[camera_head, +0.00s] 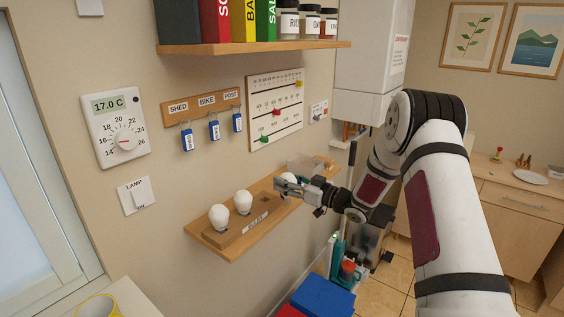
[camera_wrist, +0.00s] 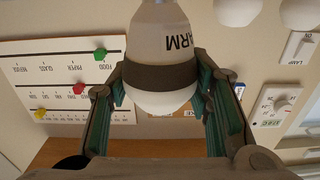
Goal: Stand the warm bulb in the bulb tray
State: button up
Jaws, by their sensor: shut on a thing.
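The warm bulb (camera_wrist: 160,45) is between my gripper's (camera_wrist: 163,84) fingers in the wrist view, showing the letters "ARM", a dark band and a rounded white end. In the head view my gripper (camera_head: 292,186) is shut on this bulb (camera_head: 289,177), near the right part of the lower shelf. The bulb tray (camera_head: 236,233) is a brown wooden block with a white label on its front, on that shelf. Two white bulbs stand in it, one at the left (camera_head: 218,217) and one in the middle (camera_head: 243,202). The tray's right part shows no bulb.
The lower shelf (camera_head: 228,250) is fixed to the wall. A translucent box (camera_head: 305,165) is behind my gripper. An upper shelf (camera_head: 250,47) with binders and jars overhangs. Key hooks (camera_head: 202,104), a calendar board (camera_head: 275,110) and a thermostat (camera_head: 118,127) are on the wall.

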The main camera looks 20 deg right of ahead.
jog(key=shift+w+d+f, duration=0.1)
jog(key=shift+w+f, duration=0.1)
jog(key=shift+f, duration=0.15)
jog(key=f+b+x, duration=0.2)
jog(key=b+x, duration=0.2)
jog(key=x, duration=0.5)
jog(key=shift+w+a+b, duration=0.25)
jog(key=shift+w+b, duration=0.05)
dwell(0.6)
jog(key=shift+f, duration=1.2)
dwell(1.3)
jog(key=o, duration=1.2)
jog(key=v, duration=1.2)
